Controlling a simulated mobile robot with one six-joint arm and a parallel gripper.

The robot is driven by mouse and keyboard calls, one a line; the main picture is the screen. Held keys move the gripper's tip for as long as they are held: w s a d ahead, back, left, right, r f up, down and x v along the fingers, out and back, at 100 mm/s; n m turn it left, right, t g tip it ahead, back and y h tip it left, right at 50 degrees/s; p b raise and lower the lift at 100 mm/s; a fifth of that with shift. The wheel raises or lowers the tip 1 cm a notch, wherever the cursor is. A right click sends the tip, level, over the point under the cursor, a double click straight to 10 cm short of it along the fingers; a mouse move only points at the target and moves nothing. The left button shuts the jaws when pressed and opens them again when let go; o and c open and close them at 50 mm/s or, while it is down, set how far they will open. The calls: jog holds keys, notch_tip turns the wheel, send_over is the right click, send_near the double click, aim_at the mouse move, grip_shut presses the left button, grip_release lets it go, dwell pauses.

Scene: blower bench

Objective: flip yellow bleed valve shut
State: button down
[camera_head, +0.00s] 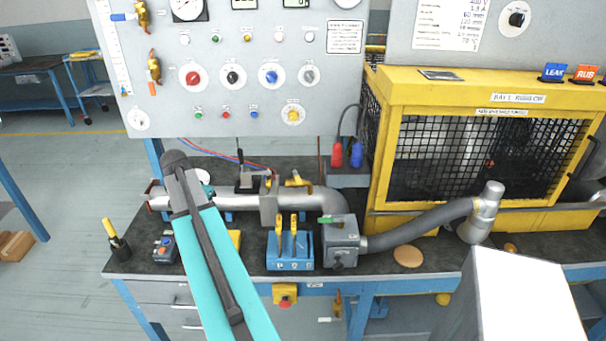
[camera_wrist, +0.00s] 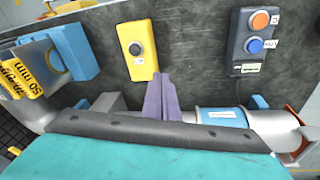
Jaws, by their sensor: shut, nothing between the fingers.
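A small yellow lever valve (camera_head: 297,180) sits on top of the silver pipe (camera_head: 240,202), right of the middle of the bench, in the head view. I take it to be the bleed valve; its exact lever angle is too small to tell. My gripper (camera_wrist: 160,82) shows in the wrist view as two purple-grey fingers, shut and empty, pointing towards the dark bench top beyond the pipe (camera_wrist: 218,117). In the head view my arm reaches over the left end of the pipe and the fingers are hidden. The valve is to the right of my arm there.
A yellow button box (camera_wrist: 137,50) and a pendant with orange and blue buttons (camera_wrist: 258,42) lie near the fingers. A blue rack (camera_head: 290,262) with yellow plates stands before the pipe. A grey box (camera_head: 342,240) and hose (camera_head: 415,228) are to its right.

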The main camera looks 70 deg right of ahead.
jog(key=s+d+r+m+g, duration=0.1)
jog(key=s+d+r+m, duration=0.5)
jog(key=s+d+r, duration=0.7)
notch_tip(320, 180, up, 7)
jog(key=m+g, duration=0.1)
jog(key=m, duration=0.5)
send_over(298, 180)
jog(key=s+d, duration=0.1)
jog(key=s, duration=0.1)
jog(key=shift+s+d+r, duration=0.1)
jog(key=shift+d+r, duration=0.05)
jog(key=shift+f, duration=0.2)
notch_tip(298, 180, down, 9)
jog(key=p, duration=0.5)
jog(key=shift+w+a, duration=0.2)
jog(key=shift+w, duration=0.15)
jog(key=shift+f, duration=0.1)
